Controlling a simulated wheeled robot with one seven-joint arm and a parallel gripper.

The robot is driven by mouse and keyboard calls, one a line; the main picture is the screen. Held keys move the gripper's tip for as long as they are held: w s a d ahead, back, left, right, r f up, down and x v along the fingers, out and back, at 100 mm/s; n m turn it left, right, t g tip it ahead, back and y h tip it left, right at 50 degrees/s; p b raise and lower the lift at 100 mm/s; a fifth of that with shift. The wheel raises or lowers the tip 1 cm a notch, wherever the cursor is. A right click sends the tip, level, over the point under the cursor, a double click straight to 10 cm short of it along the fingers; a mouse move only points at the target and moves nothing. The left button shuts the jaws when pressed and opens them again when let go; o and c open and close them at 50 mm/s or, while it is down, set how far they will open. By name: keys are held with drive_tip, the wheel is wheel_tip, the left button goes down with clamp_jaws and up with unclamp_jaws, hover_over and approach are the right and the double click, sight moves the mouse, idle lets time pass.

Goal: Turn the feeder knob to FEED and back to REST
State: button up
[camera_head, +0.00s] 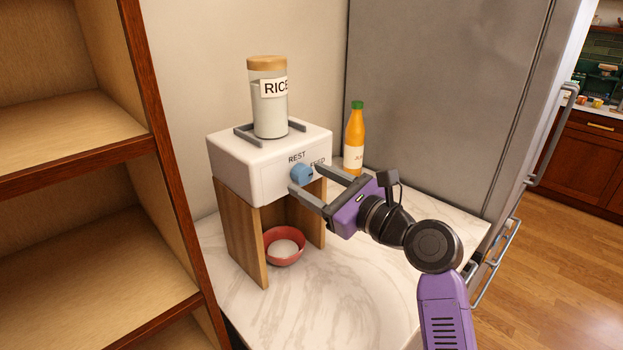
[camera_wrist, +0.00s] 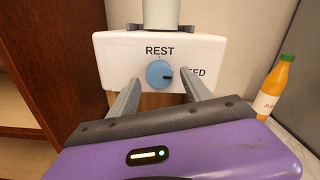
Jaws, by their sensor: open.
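The white feeder (camera_head: 238,175) stands on wooden legs on the marble counter, with REST and FEED labels on its front. The blue round feeder knob (camera_wrist: 159,74) is on that front, below REST; its dark pointer mark faces right, toward FEED. The knob also shows in the head view (camera_head: 302,174). My purple gripper (camera_head: 305,182) is open, its two grey fingers pointing at the feeder front, one each side of the knob. In the wrist view the fingers (camera_wrist: 158,95) stand apart from the knob. A rice jar (camera_head: 270,105) is on top. A red bowl (camera_head: 298,258) with white contents sits below.
An orange juice bottle (camera_head: 354,145) stands right of the feeder, behind my gripper. A wooden shelf unit (camera_head: 176,220) is close on the left. A grey fridge (camera_head: 430,100) stands at the right. The front of the counter (camera_head: 350,305) is clear.

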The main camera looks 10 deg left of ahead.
drive_tip(key=shift+w+a, duration=0.25)
drive_tip(key=shift+a, duration=0.05)
clamp_jaws()
